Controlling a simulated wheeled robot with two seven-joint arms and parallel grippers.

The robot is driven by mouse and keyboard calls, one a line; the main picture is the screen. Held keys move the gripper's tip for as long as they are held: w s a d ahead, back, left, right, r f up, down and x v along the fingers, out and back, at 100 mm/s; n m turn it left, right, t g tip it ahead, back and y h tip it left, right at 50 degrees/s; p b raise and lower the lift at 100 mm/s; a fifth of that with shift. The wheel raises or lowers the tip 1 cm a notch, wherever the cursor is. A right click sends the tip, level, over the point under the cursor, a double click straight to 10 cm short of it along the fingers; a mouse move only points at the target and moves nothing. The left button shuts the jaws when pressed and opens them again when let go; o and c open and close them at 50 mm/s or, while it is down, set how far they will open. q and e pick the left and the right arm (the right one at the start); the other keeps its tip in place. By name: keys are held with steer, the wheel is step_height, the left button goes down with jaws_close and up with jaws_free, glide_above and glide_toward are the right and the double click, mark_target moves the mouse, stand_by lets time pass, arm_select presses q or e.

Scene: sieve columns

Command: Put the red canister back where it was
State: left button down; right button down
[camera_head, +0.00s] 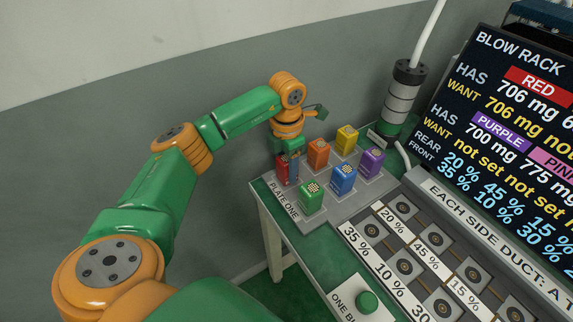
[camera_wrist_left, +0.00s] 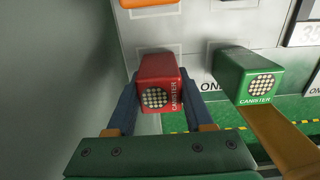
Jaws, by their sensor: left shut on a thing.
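The red canister (camera_head: 281,168) is at the left back corner of the grey plate marked PLATE ONE (camera_head: 322,221). My left gripper (camera_head: 289,160) reaches down over it from behind. In the left wrist view the red canister (camera_wrist_left: 160,83) sits between the two dark blue fingers, and the gripper (camera_wrist_left: 164,104) is shut on it. I cannot tell whether the canister's base touches the plate. My right gripper is not in view.
Close by stand an orange (camera_head: 318,153), a green (camera_head: 311,196), a blue (camera_head: 343,179), a yellow (camera_head: 347,138) and a purple canister (camera_head: 372,162). A grey-black column (camera_head: 401,98) stands behind. A green button (camera_head: 367,302) and a dark display (camera_head: 520,120) are to the right.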

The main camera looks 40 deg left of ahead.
mark_target(287, 160)
arm_select(q)
steer(key=shift+f, duration=0.1)
steer(key=shift+c, duration=1.4)
jaws_free()
steer(key=shift+r, duration=0.3)
step_height(287, 160, up, 7)
steer(key=shift+r+b, duration=0.1)
steer(key=shift+b, duration=0.2)
step_height(287, 160, up, 5)
steer(key=shift+f+p, duration=0.15)
steer(key=shift+p, duration=0.5)
steer(key=shift+f, duration=0.1)
